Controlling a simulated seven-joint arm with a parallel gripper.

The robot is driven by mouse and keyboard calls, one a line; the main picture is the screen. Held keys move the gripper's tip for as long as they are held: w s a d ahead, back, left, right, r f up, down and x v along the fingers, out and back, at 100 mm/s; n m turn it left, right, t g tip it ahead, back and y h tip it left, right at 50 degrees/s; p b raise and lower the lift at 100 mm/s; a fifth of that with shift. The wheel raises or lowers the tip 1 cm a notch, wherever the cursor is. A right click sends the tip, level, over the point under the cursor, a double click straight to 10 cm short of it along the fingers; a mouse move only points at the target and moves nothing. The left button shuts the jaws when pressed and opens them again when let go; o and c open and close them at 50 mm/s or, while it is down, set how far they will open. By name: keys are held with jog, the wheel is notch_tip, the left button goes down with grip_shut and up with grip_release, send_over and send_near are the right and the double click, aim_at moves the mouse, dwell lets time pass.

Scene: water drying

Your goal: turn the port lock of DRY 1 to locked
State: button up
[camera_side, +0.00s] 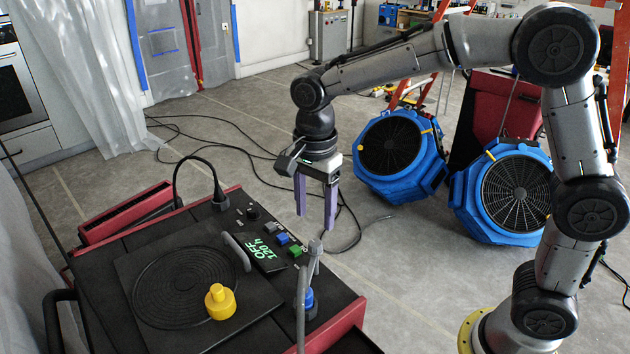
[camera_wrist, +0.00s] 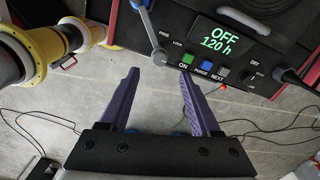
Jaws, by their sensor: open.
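The grey lever (camera_side: 313,262) of the port lock stands at the near right corner of the black and red dryer (camera_side: 338,322). In the wrist view the lever (camera_wrist: 149,30) has its round hub at the panel edge, and its arm runs to the upper left. Small FREE and LOCK labels are printed right of it. My gripper (camera_side: 315,220) has purple fingers, spread apart and empty. It hangs above the lever hub in the side view. In the wrist view my gripper (camera_wrist: 159,72) has its fingertips just below the hub, one to each side.
The display (camera_wrist: 220,37) reads OFF and 120 h. Green, blue and grey buttons (camera_side: 282,239) lie beside it. A blue fitting (camera_side: 309,298) is by the lever. A yellow knob (camera_side: 220,302) stands on the lid. Blue fans (camera_side: 400,155) and cables lie on the floor.

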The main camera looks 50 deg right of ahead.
notch_tip(320, 180, up, 7)
dwell(0.3)
jog(key=shift+d, duration=0.1)
jog(key=s+d+r+n+t, duration=0.1)
jog(key=s+d+r+t, duration=0.1)
jog(key=s+d+r, duration=0.3)
jog(key=s+d+r+n+t, duration=0.1)
jog(key=s+d, duration=0.1)
jog(key=s, duration=0.5)
jog(key=s+d+f+n+t, duration=0.2)
jog(key=s+f+n, duration=0.6)
jog(key=n, duration=0.6)
jog(key=shift+s+f+n+t, duration=0.15)
jog(key=shift+s+n+t, duration=0.2)
jog(key=shift+s, duration=0.25)
